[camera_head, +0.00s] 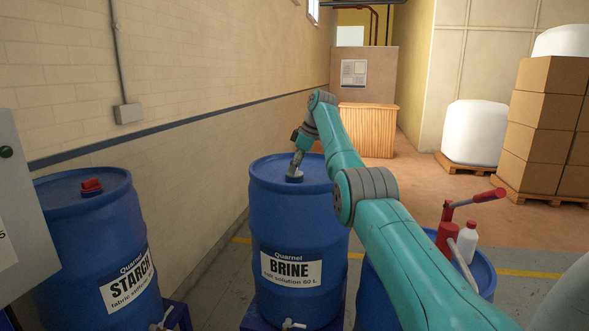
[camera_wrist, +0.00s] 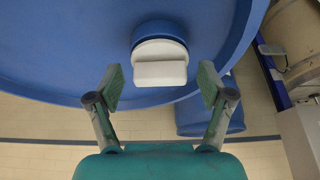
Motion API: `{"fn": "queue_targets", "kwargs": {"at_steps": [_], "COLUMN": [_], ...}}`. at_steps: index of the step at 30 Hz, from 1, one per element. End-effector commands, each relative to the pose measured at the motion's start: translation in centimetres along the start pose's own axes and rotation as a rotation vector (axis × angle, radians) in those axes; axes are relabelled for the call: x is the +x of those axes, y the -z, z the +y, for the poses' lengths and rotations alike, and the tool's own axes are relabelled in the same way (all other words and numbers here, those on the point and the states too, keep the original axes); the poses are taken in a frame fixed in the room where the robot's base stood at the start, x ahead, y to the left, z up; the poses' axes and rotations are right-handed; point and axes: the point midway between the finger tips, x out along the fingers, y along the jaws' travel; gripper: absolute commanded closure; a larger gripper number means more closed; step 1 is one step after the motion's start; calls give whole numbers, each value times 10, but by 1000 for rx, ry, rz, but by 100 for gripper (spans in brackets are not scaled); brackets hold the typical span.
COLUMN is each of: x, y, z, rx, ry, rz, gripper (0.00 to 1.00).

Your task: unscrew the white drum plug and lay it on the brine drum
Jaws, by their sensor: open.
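The brine drum (camera_head: 285,225) is a blue barrel in the middle of the head view, with a white label reading BRINE. Its blue lid (camera_wrist: 60,50) fills much of the wrist view. The white drum plug (camera_wrist: 160,62) has a raised white grip bar and sits in a round blue collar (camera_wrist: 158,30) near the lid's edge. My gripper (camera_wrist: 161,86) is open, with one green-padded finger on each side of the plug's bar and clear gaps to both. In the head view my gripper (camera_head: 296,165) points down at the drum top and partly hides the plug.
A blue starch drum (camera_head: 105,255) with a red plug (camera_head: 91,186) stands at left. The wall (camera_head: 190,140) runs close behind the brine drum.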

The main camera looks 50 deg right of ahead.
Motion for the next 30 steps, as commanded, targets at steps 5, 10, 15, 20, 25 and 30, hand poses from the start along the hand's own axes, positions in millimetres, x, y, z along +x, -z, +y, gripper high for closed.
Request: {"fn": "queue_targets", "kwargs": {"at_steps": [5, 10, 15, 20, 25, 30], "x": [-13, -24, -33, -36, -35, -35], "y": [5, 10, 13, 14, 14, 14], "z": [0, 0, -1, -2, -1, -1], "rx": [0, -1, 0, 0, 0, 0], "ry": [-1, -1, -1, -1, -1, -1], "rz": [0, 0, 0, -1, -1, 0], "gripper": [20, 20, 20, 20, 20, 20]}}
